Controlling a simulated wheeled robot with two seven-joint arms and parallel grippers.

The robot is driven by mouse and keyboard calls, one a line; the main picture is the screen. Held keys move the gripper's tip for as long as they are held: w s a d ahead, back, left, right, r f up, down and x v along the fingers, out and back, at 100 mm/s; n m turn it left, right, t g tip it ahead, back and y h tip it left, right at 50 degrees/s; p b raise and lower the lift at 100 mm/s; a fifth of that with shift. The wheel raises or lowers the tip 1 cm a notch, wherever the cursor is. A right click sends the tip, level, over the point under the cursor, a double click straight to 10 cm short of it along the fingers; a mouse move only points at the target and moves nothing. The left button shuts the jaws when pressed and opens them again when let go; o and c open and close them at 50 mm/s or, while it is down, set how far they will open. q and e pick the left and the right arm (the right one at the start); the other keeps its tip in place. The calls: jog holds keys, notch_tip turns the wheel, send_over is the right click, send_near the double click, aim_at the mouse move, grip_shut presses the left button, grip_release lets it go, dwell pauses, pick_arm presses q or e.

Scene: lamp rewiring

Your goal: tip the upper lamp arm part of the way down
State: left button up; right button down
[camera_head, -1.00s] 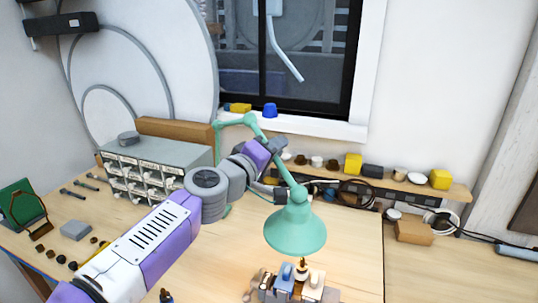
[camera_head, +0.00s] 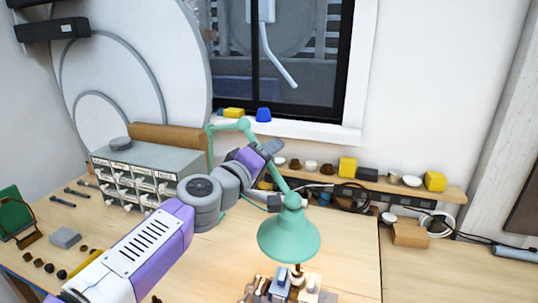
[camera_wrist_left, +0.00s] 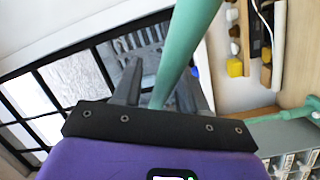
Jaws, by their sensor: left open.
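The green lamp has a round shade (camera_head: 289,238) hanging over the bench. Its upper arm (camera_head: 280,181) slopes down to the shade from an elbow (camera_head: 243,125) near the window. My left gripper (camera_head: 272,150) is at the upper arm, between elbow and shade. In the left wrist view the upper arm (camera_wrist_left: 180,50) passes between the two dark, parted fingers of my left gripper (camera_wrist_left: 160,85). I cannot tell whether either finger touches it. The lamp's base is hidden behind the drawer cabinet and my arm. My right gripper is not in view.
A grey drawer cabinet (camera_head: 150,160) stands behind my left arm. A wooden shelf (camera_head: 455,192) with small caps and blocks runs along the wall. Several small parts (camera_head: 285,287) sit under the shade. The bench right of the shade (camera_head: 350,250) is clear.

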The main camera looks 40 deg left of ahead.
pick_arm(q)
jog(key=s, duration=0.7)
jog(key=shift+s+d, duration=0.2)
jog(key=shift+s, duration=0.05)
dwell(0.3)
